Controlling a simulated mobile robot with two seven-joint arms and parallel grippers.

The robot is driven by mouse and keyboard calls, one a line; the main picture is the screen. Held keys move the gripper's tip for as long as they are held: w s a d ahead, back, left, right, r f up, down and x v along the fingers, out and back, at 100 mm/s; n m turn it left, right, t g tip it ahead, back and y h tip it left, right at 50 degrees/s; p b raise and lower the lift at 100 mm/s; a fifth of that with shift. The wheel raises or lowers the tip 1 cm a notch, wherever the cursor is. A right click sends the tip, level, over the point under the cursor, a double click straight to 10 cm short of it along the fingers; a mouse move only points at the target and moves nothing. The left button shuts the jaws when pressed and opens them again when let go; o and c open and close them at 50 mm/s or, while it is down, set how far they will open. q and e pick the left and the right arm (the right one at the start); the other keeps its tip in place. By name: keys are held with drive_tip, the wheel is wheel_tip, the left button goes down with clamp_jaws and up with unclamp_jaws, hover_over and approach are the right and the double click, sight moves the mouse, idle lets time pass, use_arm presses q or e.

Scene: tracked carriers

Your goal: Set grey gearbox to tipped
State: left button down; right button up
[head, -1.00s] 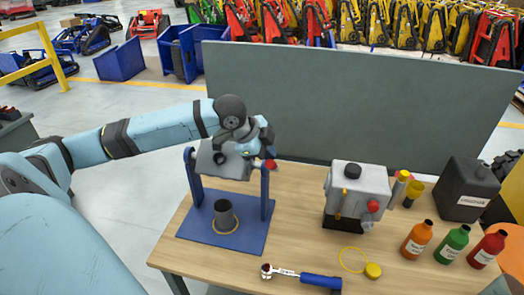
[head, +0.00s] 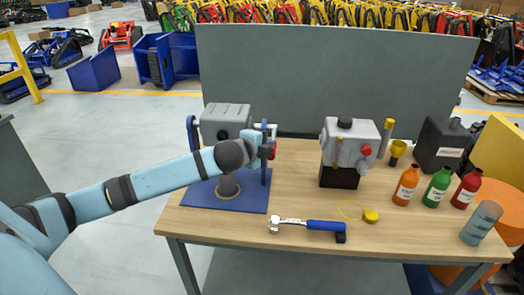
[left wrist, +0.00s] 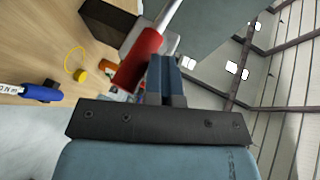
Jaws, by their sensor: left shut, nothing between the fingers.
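A grey gearbox (head: 226,117) sits between the two posts of a blue stand (head: 200,193). Its top and front show in the head view, and it looks roughly level; its exact tilt I cannot tell. A red grip (head: 272,151) is at the stand's right side. In the left wrist view a red grip (left wrist: 138,60) on a pale rod lies just left of my fingers. My left gripper (head: 268,136) is at the right post, shut and empty, beside the grip; contact is unclear. Its fingers (left wrist: 168,75) are together in the left wrist view. My right gripper is out of view.
A second grey housing (head: 345,142) stands on a black block at mid-bench. A grey panel (head: 335,80) rises behind the bench.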

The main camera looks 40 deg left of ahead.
use_arm(q)
drive_tip(key=f+t+b, duration=0.1)
drive_tip(key=f+b, duration=0.1)
drive_tip(key=f+m+t+b, duration=0.1)
drive_tip(key=f+b, duration=0.1)
drive_tip(key=f, duration=0.1)
drive_tip(key=shift+w+f+t+b, duration=0.1)
drive_tip(key=shift+w+t+b, duration=0.1)
drive_tip(key=shift+t+b, duration=0.15)
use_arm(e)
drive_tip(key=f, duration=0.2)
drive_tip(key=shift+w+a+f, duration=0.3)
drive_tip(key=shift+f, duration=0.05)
use_arm(q)
drive_tip(key=shift+f, duration=0.1)
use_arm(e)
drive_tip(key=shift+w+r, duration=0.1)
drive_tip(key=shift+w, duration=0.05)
